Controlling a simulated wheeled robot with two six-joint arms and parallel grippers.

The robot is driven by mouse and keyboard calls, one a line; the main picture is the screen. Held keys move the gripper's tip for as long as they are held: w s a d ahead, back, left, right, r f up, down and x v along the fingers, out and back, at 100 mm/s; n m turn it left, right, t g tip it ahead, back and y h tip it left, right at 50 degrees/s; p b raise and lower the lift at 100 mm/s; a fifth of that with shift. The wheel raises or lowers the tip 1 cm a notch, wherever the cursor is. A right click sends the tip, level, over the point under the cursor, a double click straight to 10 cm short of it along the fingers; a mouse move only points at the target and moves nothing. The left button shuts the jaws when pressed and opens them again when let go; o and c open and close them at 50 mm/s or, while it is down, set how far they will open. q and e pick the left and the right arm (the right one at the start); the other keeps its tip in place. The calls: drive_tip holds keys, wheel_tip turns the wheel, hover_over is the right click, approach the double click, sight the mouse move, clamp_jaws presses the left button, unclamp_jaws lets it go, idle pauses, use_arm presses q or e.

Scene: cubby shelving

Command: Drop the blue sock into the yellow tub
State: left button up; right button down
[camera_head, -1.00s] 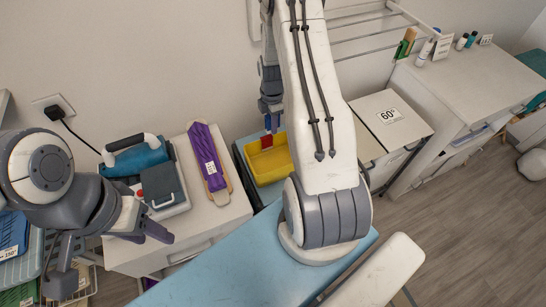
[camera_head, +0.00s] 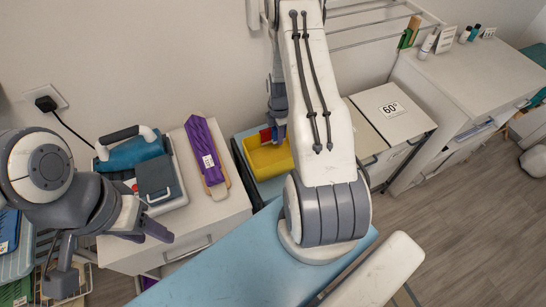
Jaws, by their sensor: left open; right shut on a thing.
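The yellow tub (camera_head: 268,163) stands on a light blue surface beside the white cabinet, partly behind my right arm. My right gripper (camera_head: 277,135) points down at the tub's back part. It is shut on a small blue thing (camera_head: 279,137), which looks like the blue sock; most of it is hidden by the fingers. A small red patch (camera_head: 265,135) shows at the back of the tub, just left of the fingers; I cannot tell what it is. My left gripper (camera_head: 108,257) is open and empty at the lower left, in front of the cabinet.
A white cabinet (camera_head: 225,216) holds a purple folded thing (camera_head: 206,154) and a blue-and-white appliance (camera_head: 134,154). A white box marked 60° (camera_head: 392,112) stands right of my arm. A wire rack (camera_head: 370,30) is on the wall.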

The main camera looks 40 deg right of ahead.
drive_tip(key=c, duration=0.7)
unclamp_jaws()
wheel_tip(320, 180, up, 10)
drive_tip(key=b, duration=0.2)
drive_tip(key=shift+r+b, duration=0.25)
drive_tip(key=shift+b, duration=0.05)
drive_tip(key=shift+a, duration=0.1)
